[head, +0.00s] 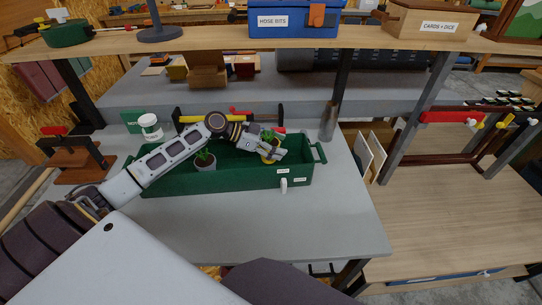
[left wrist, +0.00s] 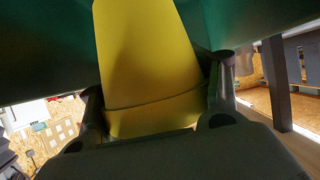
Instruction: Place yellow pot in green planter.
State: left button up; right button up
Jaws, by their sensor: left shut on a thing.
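The green planter (head: 240,181) is a long trough with end handles on the grey bench. My left gripper (head: 274,155) is over the right part of the planter, shut on the yellow pot (head: 266,160), which holds a small green plant. In the left wrist view the yellow pot (left wrist: 150,65) fills the space between the two fingers, with green planter wall (left wrist: 45,50) behind it. Whether the pot's base touches the planter floor is hidden. My right gripper is out of view.
A white jar (head: 150,126) stands behind the planter at the left. A metal cylinder (head: 328,122) stands behind its right end. A shelf (head: 210,42) with a blue box (head: 292,20) crosses above. The bench front (head: 300,225) is clear.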

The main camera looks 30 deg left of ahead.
pick_arm(q)
jog(key=shift+f, duration=1.2)
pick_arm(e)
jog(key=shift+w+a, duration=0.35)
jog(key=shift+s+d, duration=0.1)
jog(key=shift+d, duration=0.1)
